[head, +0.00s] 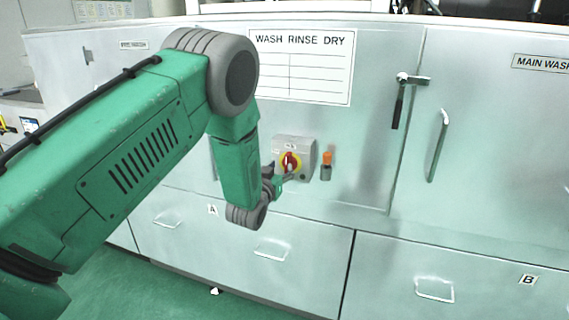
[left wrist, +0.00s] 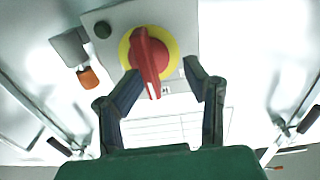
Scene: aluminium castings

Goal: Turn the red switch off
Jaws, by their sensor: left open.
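The red switch (head: 289,160) is a rotary knob on a yellow disc, on a grey box (head: 308,148) fixed to the pale machine front. In the left wrist view the red handle (left wrist: 149,56) stands nearly upright, tilted a little, on its yellow disc (left wrist: 172,45). My left gripper (head: 283,175) is just in front of the switch. In the left wrist view its two fingers (left wrist: 162,72) are spread, one on each side of the handle's lower end. I cannot tell whether either finger touches it. My right gripper is not in view.
An orange-topped fitting (head: 326,162) sits right of the box. A latch handle (head: 399,100) and a bar handle (head: 437,145) stick out farther right. A "WASH RINSE DRY" sign (head: 303,88) is above. Drawers with handles (head: 271,250) lie below, over green floor.

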